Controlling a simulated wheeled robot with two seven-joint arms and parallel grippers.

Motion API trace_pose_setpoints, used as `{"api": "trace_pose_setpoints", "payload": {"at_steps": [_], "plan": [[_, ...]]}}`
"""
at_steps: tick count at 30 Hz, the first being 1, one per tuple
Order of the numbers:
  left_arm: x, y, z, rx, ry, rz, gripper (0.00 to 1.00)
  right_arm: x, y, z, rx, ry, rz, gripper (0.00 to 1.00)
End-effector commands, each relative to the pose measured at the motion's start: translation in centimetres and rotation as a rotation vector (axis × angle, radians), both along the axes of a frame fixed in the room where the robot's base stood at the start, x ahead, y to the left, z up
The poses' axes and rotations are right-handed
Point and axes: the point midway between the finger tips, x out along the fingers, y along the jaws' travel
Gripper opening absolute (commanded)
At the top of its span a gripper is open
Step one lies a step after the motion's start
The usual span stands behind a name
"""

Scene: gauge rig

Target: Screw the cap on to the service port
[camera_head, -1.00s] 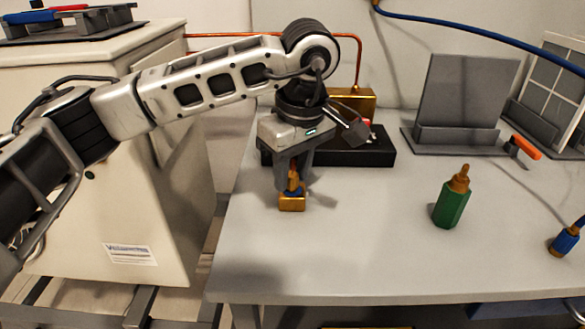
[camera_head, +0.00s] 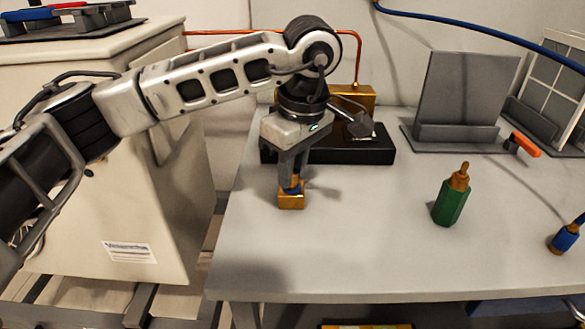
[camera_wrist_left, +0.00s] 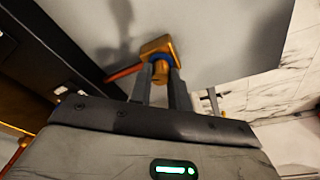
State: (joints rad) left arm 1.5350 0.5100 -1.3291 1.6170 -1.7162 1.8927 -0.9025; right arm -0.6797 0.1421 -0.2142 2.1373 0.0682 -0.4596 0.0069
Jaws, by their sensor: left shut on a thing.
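The brass block with a blue ring, which I take as the service port (camera_head: 291,202), stands on the bench below my left gripper (camera_head: 291,184). It also shows in the left wrist view (camera_wrist_left: 156,45). My left gripper points down and its fingers are shut on a small brass piece, which I take as the cap (camera_wrist_left: 160,73). The cap sits at the blue ring, in line with the block. The fingers mostly hide it in the head view. I cannot tell how far it is threaded. My right gripper is not in view.
A black base with a brass block (camera_head: 355,98) stands behind my left gripper. A green bottle with a brass tip (camera_head: 451,200) and a blue hose fitting (camera_head: 564,239) stand to the right. A grey stand (camera_head: 462,105) is at the back. The bench middle is clear.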

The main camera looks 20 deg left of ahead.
Motion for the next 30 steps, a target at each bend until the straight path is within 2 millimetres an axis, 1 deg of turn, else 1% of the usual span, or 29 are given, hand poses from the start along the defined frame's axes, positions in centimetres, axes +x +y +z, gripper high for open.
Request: {"api": "trace_pose_setpoints", "payload": {"at_steps": [1,3,6,14,17,19,24,30], "plan": [[-0.11,0.06,-0.20,0.002,0.002,-0.072,0.00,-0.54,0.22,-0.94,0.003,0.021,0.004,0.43],[-0.10,0.05,-0.15,0.002,0.002,-0.156,0.00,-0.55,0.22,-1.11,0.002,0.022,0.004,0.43],[-0.10,0.05,-0.09,0.003,0.004,-0.217,0.00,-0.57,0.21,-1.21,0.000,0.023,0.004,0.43],[-0.10,0.03,-0.07,0.002,0.005,-0.225,0.00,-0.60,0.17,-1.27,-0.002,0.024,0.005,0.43],[-0.11,0.07,-0.17,0.002,0.004,-0.303,0.00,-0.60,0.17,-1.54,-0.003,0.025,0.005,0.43],[-0.11,0.04,-0.10,0.002,0.004,-0.310,0.00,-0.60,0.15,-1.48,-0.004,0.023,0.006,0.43],[-0.11,0.02,-0.13,0.001,0.005,-0.443,0.00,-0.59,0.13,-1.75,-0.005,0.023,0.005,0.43],[-0.11,0.00,-0.10,0.001,0.005,-0.451,0.00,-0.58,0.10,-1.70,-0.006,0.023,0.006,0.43]]}}
